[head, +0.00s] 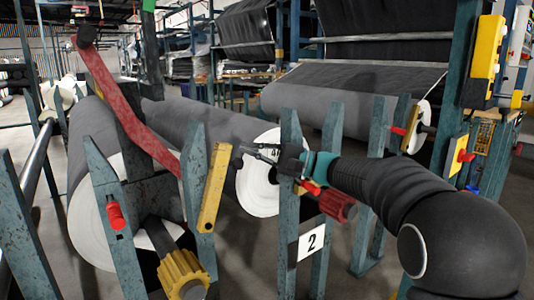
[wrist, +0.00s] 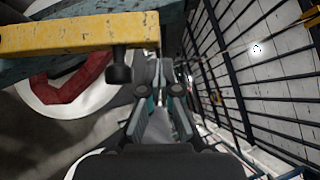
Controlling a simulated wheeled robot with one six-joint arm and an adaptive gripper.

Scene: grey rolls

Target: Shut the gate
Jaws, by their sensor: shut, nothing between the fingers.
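A worn yellow bar (head: 213,186), which looks like the gate, stands nearly upright and slightly tilted on the right-hand post of the front roll stand (head: 195,180). In the wrist view the yellow bar (wrist: 75,33) crosses the upper left, with a short black knob (wrist: 119,70) sticking out of it. My gripper (head: 243,151) reaches in from the right, its fingers pointing left near the bar's upper part. In the wrist view my gripper (wrist: 162,72) is shut and empty, with the knob just left of the fingertips. I cannot tell whether they touch.
A large grey roll (head: 95,135) sits behind the front stand, with a yellow ribbed collar (head: 184,272) on its shaft. A red arm (head: 125,95) slants down over it. A second roll (head: 215,125) lies behind my gripper.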

